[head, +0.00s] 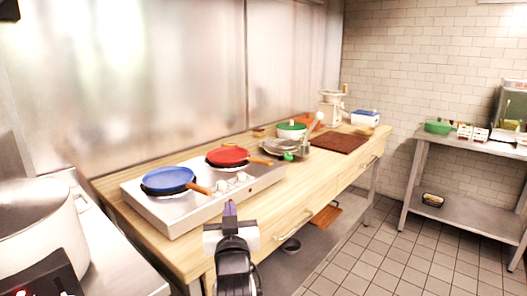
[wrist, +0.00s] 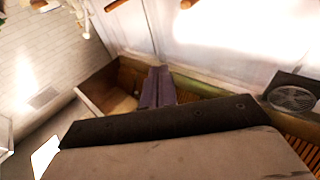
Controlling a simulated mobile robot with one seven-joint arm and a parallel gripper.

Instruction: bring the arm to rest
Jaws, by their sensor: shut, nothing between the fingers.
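My gripper (head: 230,208) is in front of the wooden counter (head: 205,257), near the front edge of the hob (head: 186,222) in the head view. Its purple fingers are together with nothing between them. The fingers also show in the wrist view (wrist: 156,88), pointing away from the camera, with wooden surfaces around them. I cannot tell from the pictures whether the fingertips touch anything.
A blue pan (head: 168,179) and a red pan (head: 228,155) stand on the hob. A large pot (head: 38,228) is at the left. A brown board (head: 340,143) lies farther along the counter. A steel table (head: 465,148) stands at the right. The tiled floor (head: 385,262) between is clear.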

